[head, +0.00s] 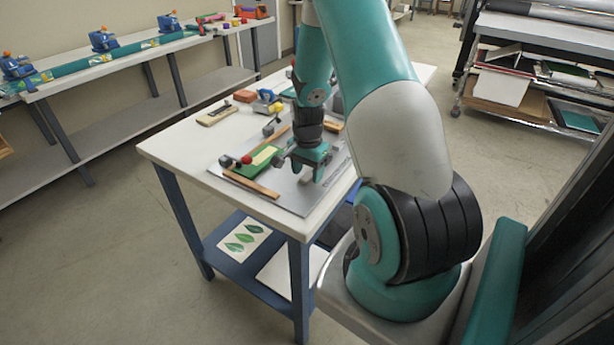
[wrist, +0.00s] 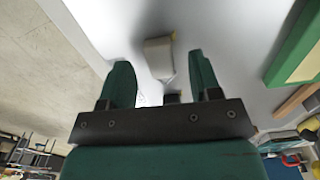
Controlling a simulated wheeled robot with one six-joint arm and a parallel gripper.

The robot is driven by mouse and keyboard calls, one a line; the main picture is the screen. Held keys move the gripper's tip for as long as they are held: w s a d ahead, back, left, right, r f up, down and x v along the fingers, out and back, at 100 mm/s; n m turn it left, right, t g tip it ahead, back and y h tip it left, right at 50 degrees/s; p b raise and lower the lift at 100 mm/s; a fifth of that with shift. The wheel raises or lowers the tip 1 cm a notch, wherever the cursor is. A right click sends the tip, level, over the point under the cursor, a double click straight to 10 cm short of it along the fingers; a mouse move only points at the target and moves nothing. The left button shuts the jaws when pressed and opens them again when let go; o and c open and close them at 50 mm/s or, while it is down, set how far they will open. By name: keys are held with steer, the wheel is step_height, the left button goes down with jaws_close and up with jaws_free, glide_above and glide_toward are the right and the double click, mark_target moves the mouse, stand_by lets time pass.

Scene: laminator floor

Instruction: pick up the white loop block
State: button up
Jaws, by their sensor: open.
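A whitish block (wrist: 158,52), which looks like the white loop block, sits on the grey mat in the wrist view, between and just beyond my fingertips. Its far end shows a yellowish edge; I cannot make out its loop clearly. My gripper (wrist: 160,70) is open, with one green finger on each side of the block's line and a gap to both. In the head view my gripper (head: 307,173) points down low over the right part of the mat, and the block is mostly hidden there by the fingers.
The grey mat (head: 294,200) lies on a white table (head: 180,149).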

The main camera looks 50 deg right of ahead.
steer(key=shift+f, duration=0.55)
steer(key=c, duration=1)
steer(key=shift+r, duration=0.15)
